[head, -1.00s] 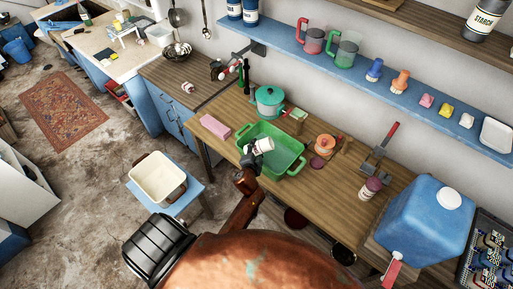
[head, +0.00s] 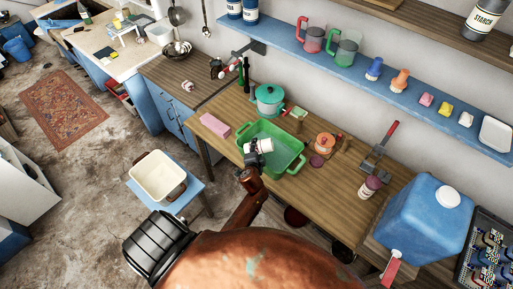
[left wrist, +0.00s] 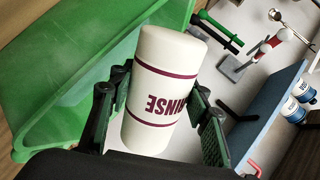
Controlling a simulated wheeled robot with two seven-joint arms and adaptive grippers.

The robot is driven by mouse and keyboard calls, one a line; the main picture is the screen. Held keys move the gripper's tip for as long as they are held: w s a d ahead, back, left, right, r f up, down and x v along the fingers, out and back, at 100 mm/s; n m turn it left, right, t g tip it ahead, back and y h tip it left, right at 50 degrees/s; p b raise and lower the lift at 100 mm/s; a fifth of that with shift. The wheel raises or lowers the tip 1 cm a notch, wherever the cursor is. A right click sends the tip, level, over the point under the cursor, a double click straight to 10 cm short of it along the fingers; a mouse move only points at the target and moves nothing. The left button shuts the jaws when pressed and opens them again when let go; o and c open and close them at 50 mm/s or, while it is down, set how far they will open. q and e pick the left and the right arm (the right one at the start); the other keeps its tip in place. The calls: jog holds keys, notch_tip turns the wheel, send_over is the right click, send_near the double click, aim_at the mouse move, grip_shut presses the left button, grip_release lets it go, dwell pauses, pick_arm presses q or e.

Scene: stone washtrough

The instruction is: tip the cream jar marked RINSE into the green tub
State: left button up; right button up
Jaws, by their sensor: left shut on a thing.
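The cream jar (head: 265,144) marked RINSE is held by my left gripper (head: 256,150) over the left part of the green tub (head: 297,172). In the left wrist view the jar (left wrist: 163,88) is cream with dark red bands and its lettering shows upside down. The left gripper's fingers (left wrist: 160,102) are shut on either side of it. The jar lies well over on its side in the head view; its mouth and any flow are not clear. The tub's green wall (left wrist: 75,70) fills the left of the wrist view. My right gripper is not in view.
A teal pot (head: 268,100) stands behind the tub and a pink block (head: 215,125) lies left of it. A blue container (head: 425,220) is at the right end.

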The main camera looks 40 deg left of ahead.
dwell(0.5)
pick_arm(q)
jog(key=shift+w+d+f+m+g+y, duration=0.1)
jog(key=shift+f+m+g+y, duration=0.3)
jog(key=shift+m, duration=0.3)
jog(key=shift+r, duration=0.1)
dwell(1.0)
jog(key=shift+w+d+r+m+g+y+p, duration=0.2)
jog(key=shift+r+m+g+y+p, duration=0.15)
jog(key=shift+m+y+p, duration=0.2)
jog(key=shift+s, duration=0.1)
